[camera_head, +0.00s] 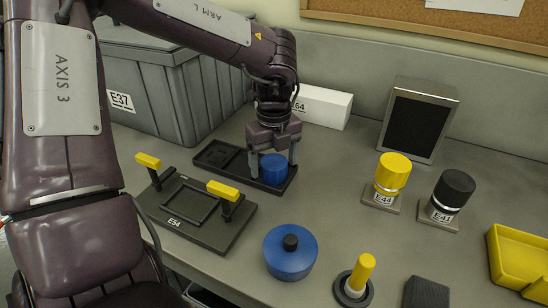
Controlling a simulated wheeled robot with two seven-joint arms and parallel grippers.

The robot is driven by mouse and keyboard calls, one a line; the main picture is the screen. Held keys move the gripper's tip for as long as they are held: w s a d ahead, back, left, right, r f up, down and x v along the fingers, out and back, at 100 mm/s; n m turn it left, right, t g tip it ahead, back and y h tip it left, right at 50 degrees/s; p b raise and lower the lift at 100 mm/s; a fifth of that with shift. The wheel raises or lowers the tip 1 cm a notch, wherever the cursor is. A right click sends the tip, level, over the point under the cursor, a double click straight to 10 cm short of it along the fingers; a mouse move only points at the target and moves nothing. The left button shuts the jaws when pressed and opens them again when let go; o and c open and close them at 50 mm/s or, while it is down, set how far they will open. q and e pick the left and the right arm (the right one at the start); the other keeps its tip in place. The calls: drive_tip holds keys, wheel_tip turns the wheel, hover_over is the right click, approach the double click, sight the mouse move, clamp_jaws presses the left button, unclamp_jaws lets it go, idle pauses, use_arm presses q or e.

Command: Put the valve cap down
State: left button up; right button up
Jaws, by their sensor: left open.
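A blue cylindrical cap (273,170), which I take to be the valve cap, stands upright at the right end of a black two-part tray (237,166). The tray's left recess (216,153) is empty. My left gripper (273,160) points down over the cap with its fingers open, one on each side of it. I cannot tell whether the fingers touch the cap. The cap's underside is hidden. My right gripper is not in view.
A black plate with yellow handles (196,209) lies in front of the tray. A blue lidded disc (290,252), a yellow peg (358,276), and yellow (391,171) and black (453,190) cylinders on stands are to the right. A grey crate (175,88) and white box (322,106) stand behind.

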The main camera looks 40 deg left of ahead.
sight(274, 162)
use_arm(q)
wheel_tip(274, 162, up, 12)
drive_tip(key=shift+p, duration=0.3)
idle(0.6)
